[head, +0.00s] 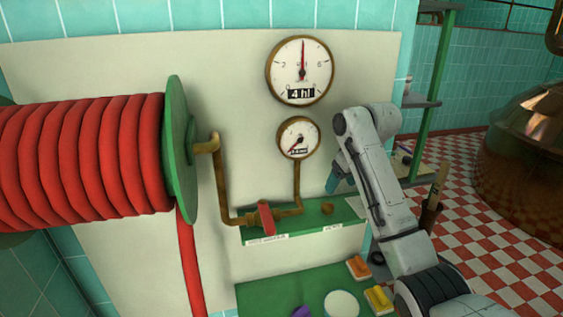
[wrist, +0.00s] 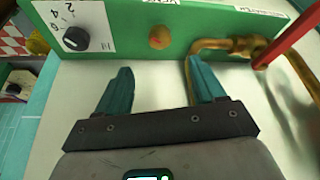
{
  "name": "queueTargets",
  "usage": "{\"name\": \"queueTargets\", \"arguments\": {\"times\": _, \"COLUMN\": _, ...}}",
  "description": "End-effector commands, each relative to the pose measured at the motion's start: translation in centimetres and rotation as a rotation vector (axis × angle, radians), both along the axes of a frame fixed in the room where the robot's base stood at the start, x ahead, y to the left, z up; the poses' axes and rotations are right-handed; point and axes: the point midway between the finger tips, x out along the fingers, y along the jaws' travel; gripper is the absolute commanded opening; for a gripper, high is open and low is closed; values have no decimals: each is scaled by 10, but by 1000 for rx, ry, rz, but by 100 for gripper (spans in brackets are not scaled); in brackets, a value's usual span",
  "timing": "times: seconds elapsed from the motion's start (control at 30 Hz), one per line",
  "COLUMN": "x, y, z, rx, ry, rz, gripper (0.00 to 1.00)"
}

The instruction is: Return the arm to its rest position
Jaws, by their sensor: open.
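My arm (head: 385,190) is bent at the right of the gauge panel in the head view, its elbow beside the lower gauge. My gripper (head: 332,183) is mostly hidden behind the arm there, with a teal finger showing just above the green shelf. In the wrist view my gripper (wrist: 160,78) has two teal fingers spread apart with nothing between them. Beyond the fingers is a green strip (wrist: 215,18) with a brass knob (wrist: 160,37), apart from the fingertips in the picture.
The pale panel carries two round gauges (head: 300,70) (head: 298,138) and a brass pipe with a red valve handle (head: 265,217). A red hose reel (head: 85,160) is at left. Sponges (head: 358,267) lie on the green lower shelf. A black dial (wrist: 75,38) shows in the wrist view. A copper kettle (head: 525,160) stands at right.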

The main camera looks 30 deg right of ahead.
Motion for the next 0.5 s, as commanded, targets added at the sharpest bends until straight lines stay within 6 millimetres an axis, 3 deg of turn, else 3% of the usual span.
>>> {"name": "queueTargets", "arguments": {"times": 0.17, "x": 0, "y": 0, "z": 0, "rx": 0, "ry": 0, "rz": 0, "gripper": 69}}
{"name": "queueTargets", "arguments": {"times": 0.27, "x": -2, "y": 9, "z": -13, "rx": 8, "ry": 5, "rz": 6, "gripper": 69}}
{"name": "queueTargets", "arguments": {"times": 0.37, "x": -10, "y": 33, "z": -44, "rx": 31, "ry": 15, "rz": 16, "gripper": 69}}
{"name": "queueTargets", "arguments": {"times": 0.5, "x": -35, "y": 79, "z": -102, "rx": 69, "ry": 38, "rz": 27, "gripper": 69}}
